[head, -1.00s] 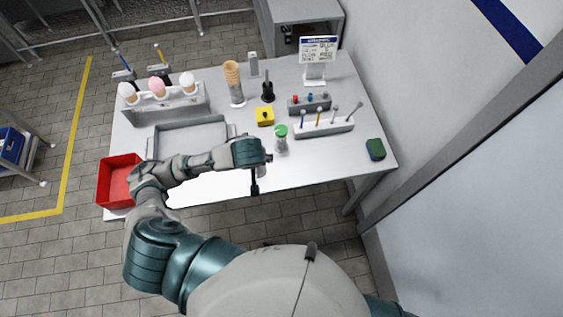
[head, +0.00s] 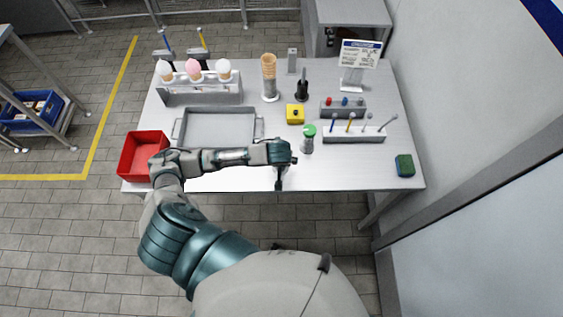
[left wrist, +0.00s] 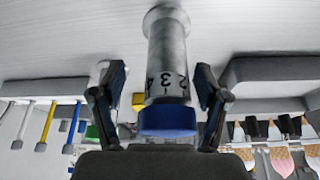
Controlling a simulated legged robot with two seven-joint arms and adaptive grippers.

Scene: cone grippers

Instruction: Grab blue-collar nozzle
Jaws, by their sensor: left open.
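The blue-collar nozzle is a grey metal cylinder (left wrist: 167,45) with dark numbers on it and a blue collar (left wrist: 168,118) at its near end, in the left wrist view. My left gripper (left wrist: 160,95) is open, with one finger on each side of the nozzle. A gap shows between the nozzle and each finger. In the head view my left gripper (head: 279,180) is at the front edge of the table, and the nozzle is mostly hidden by it. My right gripper is not in view.
Behind the gripper stand a green-capped jar (head: 308,140), a yellow block (head: 295,114) and a tool rack (head: 353,137). A grey tray (head: 262,127) and a red bin (head: 130,160) are to the left. A green-blue sponge (head: 404,166) lies at the right corner.

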